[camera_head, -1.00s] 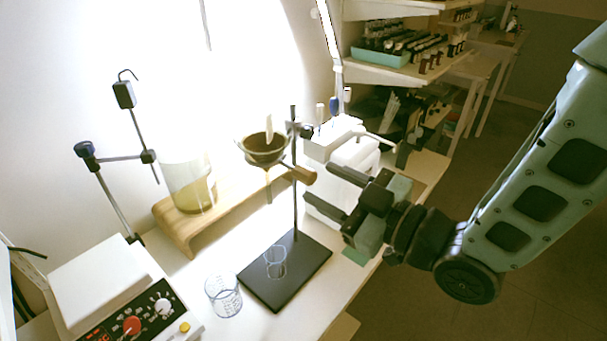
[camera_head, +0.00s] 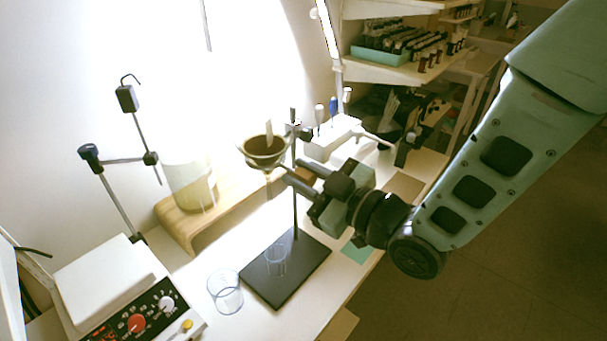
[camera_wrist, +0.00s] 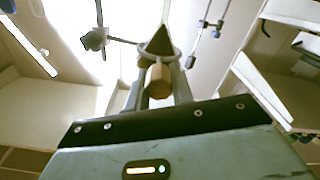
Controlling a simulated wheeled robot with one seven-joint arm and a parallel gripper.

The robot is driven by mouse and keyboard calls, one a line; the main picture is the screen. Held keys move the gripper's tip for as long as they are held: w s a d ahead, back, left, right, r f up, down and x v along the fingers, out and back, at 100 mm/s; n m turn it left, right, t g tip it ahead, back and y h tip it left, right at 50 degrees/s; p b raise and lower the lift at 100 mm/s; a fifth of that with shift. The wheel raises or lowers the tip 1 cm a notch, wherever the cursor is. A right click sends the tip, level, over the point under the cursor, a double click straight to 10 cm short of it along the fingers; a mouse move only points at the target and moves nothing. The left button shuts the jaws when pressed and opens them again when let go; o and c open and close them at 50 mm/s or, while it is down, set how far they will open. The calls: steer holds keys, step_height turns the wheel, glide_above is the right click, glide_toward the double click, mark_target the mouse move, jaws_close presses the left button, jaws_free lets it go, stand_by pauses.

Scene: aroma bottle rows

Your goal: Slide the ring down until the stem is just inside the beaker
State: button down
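The ring with the dark funnel (camera_head: 264,152) sits high on the stand rod (camera_head: 295,215), at the picture's centre. A light rod stands in the funnel. The stem hangs below it, hard to make out against the glare. A small clear beaker (camera_head: 276,262) stands on the stand's dark base (camera_head: 305,262), well below the funnel. My gripper (camera_head: 296,176) is at ring height, its fingers either side of the ring's wooden handle (camera_head: 304,174). In the wrist view the handle (camera_wrist: 158,82) lies between the open fingers, with the dark funnel cone (camera_wrist: 159,42) beyond; contact is unclear.
A larger clear beaker (camera_head: 225,292) stands left of the base. A hotplate (camera_head: 140,310) is at lower left. A wooden riser (camera_head: 178,228) carries a big beaker (camera_head: 190,184). A white apparatus (camera_head: 330,140) stands behind the rod. Shelves are at right.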

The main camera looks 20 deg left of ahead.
steer(key=shift+f, duration=0.15)
step_height(320, 180, down, 18)
steer(key=b, duration=1.9)
steer(key=shift+f, duration=0.15)
steer(key=c, duration=1.2)
jaws_free()
